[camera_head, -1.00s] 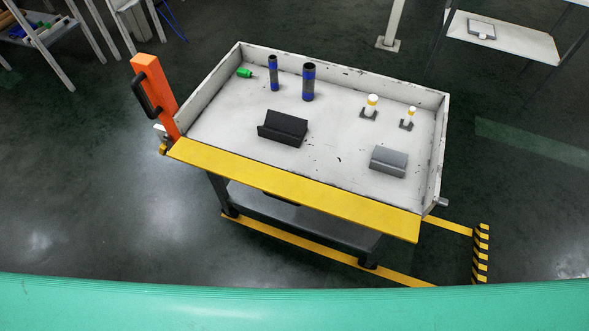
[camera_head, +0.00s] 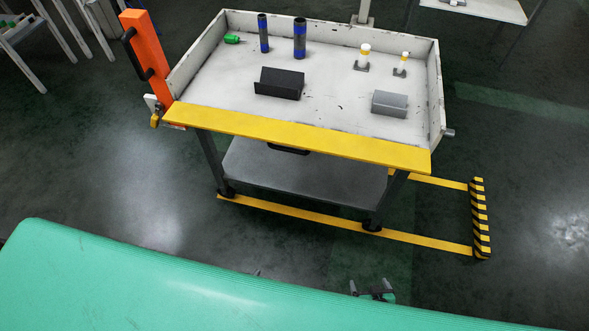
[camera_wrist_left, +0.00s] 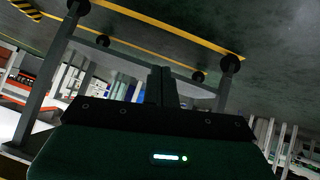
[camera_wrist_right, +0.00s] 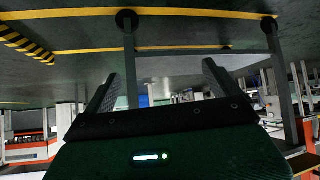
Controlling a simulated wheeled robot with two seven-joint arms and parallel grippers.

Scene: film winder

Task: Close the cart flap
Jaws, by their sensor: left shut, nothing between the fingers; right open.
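The cart (camera_head: 330,82) stands ahead with raised walls on its left, back and right sides. Its yellow flap (camera_head: 300,138) lies folded outward along the near edge, roughly level with the bed. My left gripper (camera_head: 257,272) shows only as a small tip below the cart in the head view. In the left wrist view its fingers (camera_wrist_left: 163,88) are together and empty. My right gripper (camera_head: 372,288) is open and empty, lower right of the cart. Its spread fingers also show in the right wrist view (camera_wrist_right: 160,82). Both grippers are apart from the flap.
An orange post (camera_head: 148,55) with a black handle stands at the cart's left. The bed holds a black block (camera_head: 279,83), a grey block (camera_head: 390,103), two dark cylinders and small parts. Floor before the cart looks clear.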

